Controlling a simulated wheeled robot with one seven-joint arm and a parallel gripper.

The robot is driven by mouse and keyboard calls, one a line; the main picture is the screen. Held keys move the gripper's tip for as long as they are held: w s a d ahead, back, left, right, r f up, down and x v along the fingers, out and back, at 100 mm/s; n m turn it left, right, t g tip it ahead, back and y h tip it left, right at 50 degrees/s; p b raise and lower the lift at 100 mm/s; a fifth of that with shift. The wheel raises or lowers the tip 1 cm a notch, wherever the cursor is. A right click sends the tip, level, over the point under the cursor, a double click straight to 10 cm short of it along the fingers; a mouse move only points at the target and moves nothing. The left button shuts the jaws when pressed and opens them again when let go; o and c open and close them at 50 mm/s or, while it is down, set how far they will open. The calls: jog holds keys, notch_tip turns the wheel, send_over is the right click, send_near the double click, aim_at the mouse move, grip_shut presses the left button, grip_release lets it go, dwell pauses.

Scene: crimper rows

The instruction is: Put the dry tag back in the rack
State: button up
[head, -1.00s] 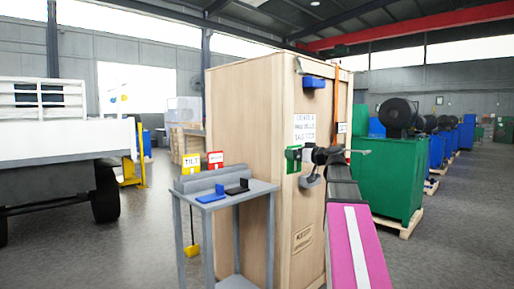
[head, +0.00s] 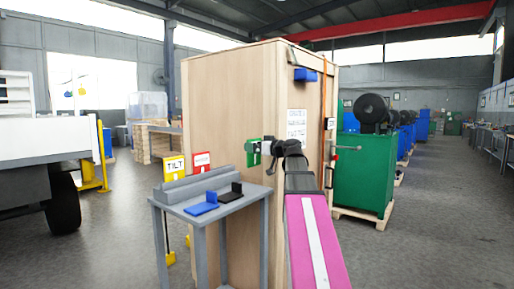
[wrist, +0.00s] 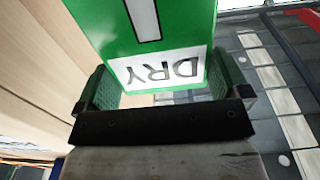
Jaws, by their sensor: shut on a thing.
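The green tag (head: 254,154) is held by my gripper (head: 268,151) in front of the wooden crate, above and right of the small grey table. In the wrist view the green tag (wrist: 165,35) shows a white label reading DRY, upside down, between the two fingers of my gripper (wrist: 165,88). The grey rack (head: 190,189) lies along the back of the table. A yellow TILT tag (head: 175,168) and a red tag (head: 201,160) stand upright at the rack. The dry tag is apart from the rack.
The grey table (head: 222,208) also carries a blue bracket (head: 202,209) and a black bracket (head: 231,195). The tall wooden crate (head: 224,95) stands close behind the table. Green machinery (head: 362,175) is to the right. Open floor lies left of the table.

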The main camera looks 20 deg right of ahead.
jog(key=shift+x, duration=9.35)
jog(key=shift+f, duration=2.65)
jog(key=shift+f, duration=0.35)
jog(key=o, duration=0.7)
jog(key=shift+s, duration=0.1)
